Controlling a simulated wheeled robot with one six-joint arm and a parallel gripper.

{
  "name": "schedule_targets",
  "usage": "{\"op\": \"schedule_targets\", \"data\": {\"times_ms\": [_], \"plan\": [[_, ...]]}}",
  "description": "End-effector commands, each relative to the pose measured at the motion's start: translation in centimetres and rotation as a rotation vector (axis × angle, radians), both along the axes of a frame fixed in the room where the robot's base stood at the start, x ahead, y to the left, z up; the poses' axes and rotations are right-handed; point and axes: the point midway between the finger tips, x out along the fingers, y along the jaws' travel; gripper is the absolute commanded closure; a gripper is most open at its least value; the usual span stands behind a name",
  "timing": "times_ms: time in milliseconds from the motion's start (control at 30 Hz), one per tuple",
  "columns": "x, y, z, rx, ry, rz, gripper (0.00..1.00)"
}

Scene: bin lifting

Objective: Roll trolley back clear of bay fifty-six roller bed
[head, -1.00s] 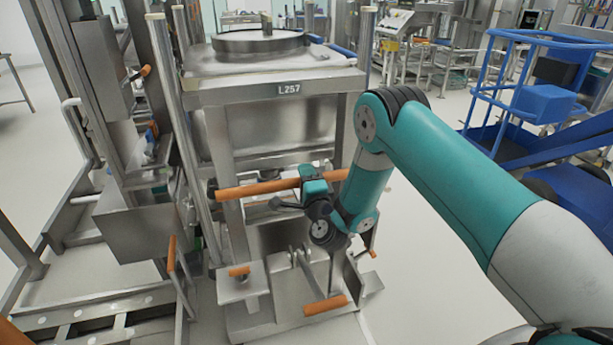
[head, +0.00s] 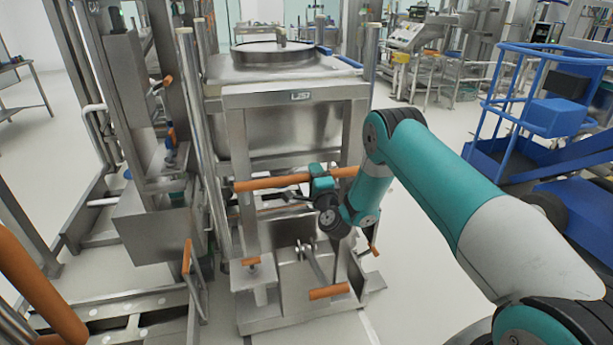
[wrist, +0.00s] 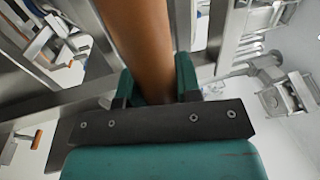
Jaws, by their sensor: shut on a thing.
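The steel trolley (head: 238,210) stands at the centre of the head view, with an orange push bar across its front. A large steel bin (head: 280,118) with a round lid is directly behind the trolley's front frame. My gripper (head: 322,184) is shut around the push bar (head: 270,184), right of the bar's middle. In the wrist view my gripper's teal fingers (wrist: 152,88) sit on both sides of the orange bar (wrist: 143,35). The roller bed cannot be clearly made out; the trolley frame and bin hide what lies behind them.
A steel column rig (head: 155,225) with orange levers stands close to the trolley's left. An orange post (head: 35,285) is at the lower left. A blue railed platform (head: 550,120) is at the right. Pale floor (head: 430,190) is open between it and the trolley.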

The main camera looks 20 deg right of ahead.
Motion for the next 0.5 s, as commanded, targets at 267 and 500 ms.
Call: {"op": "schedule_targets", "data": {"times_ms": [267, 500], "plan": [[-0.33, 0.28, -0.42, 0.003, 0.011, -0.004, 0.48], [-0.26, 0.24, -0.30, 0.002, 0.008, -0.002, 0.43]]}}
